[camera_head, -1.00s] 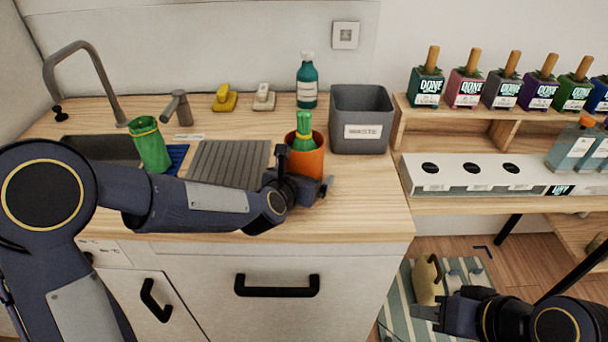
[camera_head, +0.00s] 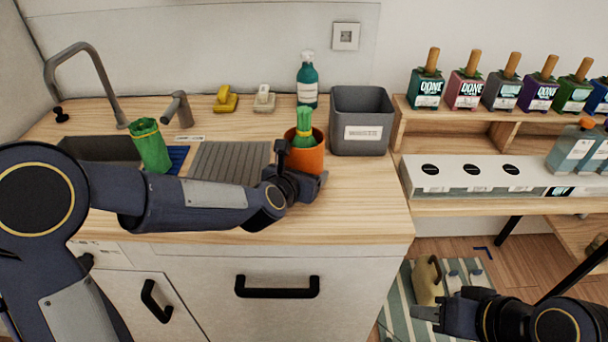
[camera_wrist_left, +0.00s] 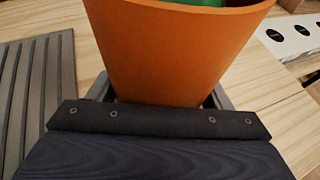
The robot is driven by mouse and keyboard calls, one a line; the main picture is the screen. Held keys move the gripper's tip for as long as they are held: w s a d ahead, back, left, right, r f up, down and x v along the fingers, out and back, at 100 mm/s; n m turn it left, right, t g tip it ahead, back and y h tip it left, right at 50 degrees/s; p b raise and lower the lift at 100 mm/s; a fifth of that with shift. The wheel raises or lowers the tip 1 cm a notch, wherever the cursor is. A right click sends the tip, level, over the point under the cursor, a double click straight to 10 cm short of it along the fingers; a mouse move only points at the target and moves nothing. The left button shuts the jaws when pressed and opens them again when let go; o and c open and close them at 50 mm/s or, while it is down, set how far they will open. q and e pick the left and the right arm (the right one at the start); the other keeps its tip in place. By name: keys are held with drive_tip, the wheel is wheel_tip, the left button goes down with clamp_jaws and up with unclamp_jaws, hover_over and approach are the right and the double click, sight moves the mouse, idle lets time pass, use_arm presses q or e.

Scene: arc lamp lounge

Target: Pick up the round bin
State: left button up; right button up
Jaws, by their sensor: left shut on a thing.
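A grey waste bin (camera_head: 361,106) stands close behind and right of the orange bin. A teal bottle (camera_head: 307,82) stands behind. A ridged drainboard (camera_head: 225,160) and sink lie left. A shelf with bottles (camera_head: 430,80) is at the right. The counter's front right is clear.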

use_arm(q)
drive_tip(key=s+r, duration=0.1)
drive_tip(key=r, duration=0.1)
drive_tip(key=s+r+p, duration=0.1)
drive_tip(key=s+r, duration=0.1)
drive_tip(key=r, duration=0.1)
drive_tip(key=s+r+p, duration=0.1)
drive_tip(key=r, duration=0.2)
drive_tip(key=shift+s, duration=0.35)
drive_tip(key=p, duration=0.2)
approach(306, 157)
drive_tip(key=d, duration=0.1)
drive_tip(key=s+d, duration=0.1)
drive_tip(key=d, duration=0.1)
drive_tip(key=shift+s+r, duration=0.1)
drive_tip(key=shift+s, duration=0.2)
drive_tip(key=shift+w+f+b, duration=1.75)
drive_tip(key=shift+w+b, duration=0.2)
drive_tip(key=shift+b, duration=0.1)
drive_tip(key=shift+w+f+b, duration=1.75)
drive_tip(key=shift+w+b, duration=0.2)
drive_tip(key=shift+b, duration=0.1)
drive_tip(key=shift+w+f+b, duration=1.9)
drive_tip(key=shift+w+b, duration=0.05)
drive_tip(key=shift+w, duration=0.25)
drive_tip(key=shift+w+f+b, duration=0.65)
drive_tip(key=shift+w+f, duration=0.1)
drive_tip(key=shift+w, duration=0.25)
